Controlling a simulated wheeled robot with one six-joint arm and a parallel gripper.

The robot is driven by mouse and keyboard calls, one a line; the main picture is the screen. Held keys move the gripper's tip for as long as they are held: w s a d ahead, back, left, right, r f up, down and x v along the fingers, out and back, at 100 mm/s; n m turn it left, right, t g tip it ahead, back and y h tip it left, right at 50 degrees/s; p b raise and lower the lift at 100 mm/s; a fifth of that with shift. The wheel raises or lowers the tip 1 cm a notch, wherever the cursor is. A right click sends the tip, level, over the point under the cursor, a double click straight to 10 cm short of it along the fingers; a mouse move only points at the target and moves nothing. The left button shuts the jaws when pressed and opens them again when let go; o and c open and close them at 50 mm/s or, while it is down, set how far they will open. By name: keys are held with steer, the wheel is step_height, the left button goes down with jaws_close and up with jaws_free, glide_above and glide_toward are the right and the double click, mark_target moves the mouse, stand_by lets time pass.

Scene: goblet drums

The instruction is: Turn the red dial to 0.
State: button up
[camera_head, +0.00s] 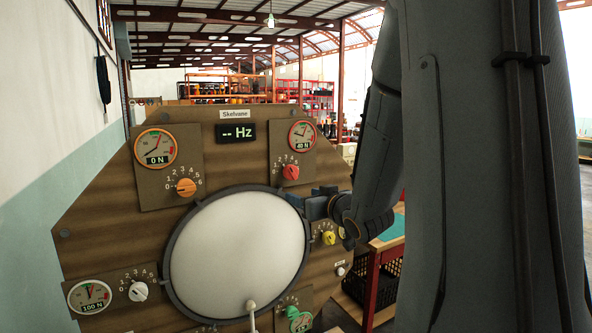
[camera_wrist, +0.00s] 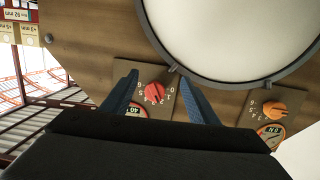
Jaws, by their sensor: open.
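The red dial (camera_head: 290,172) is a round knob at the upper right of the brown panel, with a scale of numbers around it. Above it sits a round gauge (camera_head: 302,135) reading 40 N. In the wrist view the red dial (camera_wrist: 153,91) appears turned over, between the two blue fingers of my gripper (camera_wrist: 158,76). The fingers are spread wide, one on each side of the dial, and show a gap to it. How far they stand off the panel is unclear. In the head view my gripper (camera_head: 308,203) is below and right of the dial. The dial's exact setting is too small to read.
A large white drum head (camera_head: 238,255) fills the panel's middle. Orange (camera_head: 186,187), yellow (camera_head: 328,238), white (camera_head: 138,291) and green (camera_head: 299,319) dials surround it. A display (camera_head: 235,133) reads "-- Hz". A red-legged table (camera_head: 385,262) and black crate (camera_head: 379,290) stand at right.

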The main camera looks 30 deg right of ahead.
mark_target(293, 174)
steer(key=shift+n+t+y, duration=0.3)
steer(key=shift+t+y, duration=0.1)
steer(key=shift+t, duration=0.4)
steer(key=w+r, duration=0.1)
steer(key=w, duration=0.1)
steer(key=w+r+p, duration=0.1)
steer(key=w, duration=0.2)
steer(key=w+r+p, duration=0.1)
steer(key=w+r, duration=0.1)
steer(key=shift+w+d, duration=0.15)
steer(key=shift+d, duration=0.15)
steer(key=c, duration=1)
